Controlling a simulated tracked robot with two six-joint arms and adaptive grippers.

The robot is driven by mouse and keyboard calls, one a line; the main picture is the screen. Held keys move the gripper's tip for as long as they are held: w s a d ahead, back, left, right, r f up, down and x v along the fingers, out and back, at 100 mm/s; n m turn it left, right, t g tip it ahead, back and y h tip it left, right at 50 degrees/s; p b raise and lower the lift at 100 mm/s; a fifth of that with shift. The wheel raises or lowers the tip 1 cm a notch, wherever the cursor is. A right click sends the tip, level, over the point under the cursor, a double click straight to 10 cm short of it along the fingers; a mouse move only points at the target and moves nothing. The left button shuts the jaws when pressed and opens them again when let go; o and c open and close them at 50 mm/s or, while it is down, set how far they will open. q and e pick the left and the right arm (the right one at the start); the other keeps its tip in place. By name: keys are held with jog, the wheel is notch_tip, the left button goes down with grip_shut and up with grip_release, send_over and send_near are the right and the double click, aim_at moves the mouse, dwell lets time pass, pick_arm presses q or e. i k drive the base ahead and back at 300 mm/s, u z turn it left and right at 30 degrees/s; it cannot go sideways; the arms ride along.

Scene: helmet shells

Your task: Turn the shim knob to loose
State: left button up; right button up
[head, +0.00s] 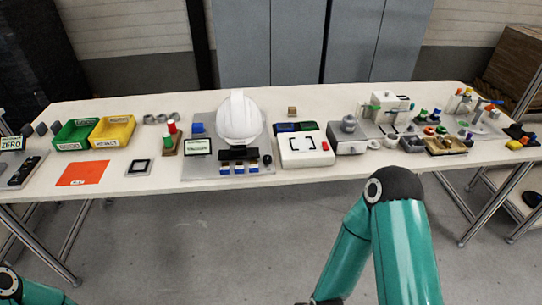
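A white helmet shell (240,119) stands on a fixture on a grey plate (198,168), behind a dark block with small blue and white parts. A small black knob-like part (267,159) sits at the right end of this fixture. Another round grey knob-like part (348,123) is on top of a grey box (345,144) to the right. I cannot read any loose marking or tell which part is the shim knob. My teal arms show at the bottom, below the table edge; both grippers are out of view.
The long white table (215,187) holds green (76,135) and yellow (111,132) bins, an orange sheet (84,173), a white device with a framed top (306,149), and several small coloured parts at right. The front strip is mostly clear.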

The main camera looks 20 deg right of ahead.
aim_at(266, 158)
jog(key=z, duration=0.05)
jog(key=i, duration=0.9)
jog(key=u, duration=0.1)
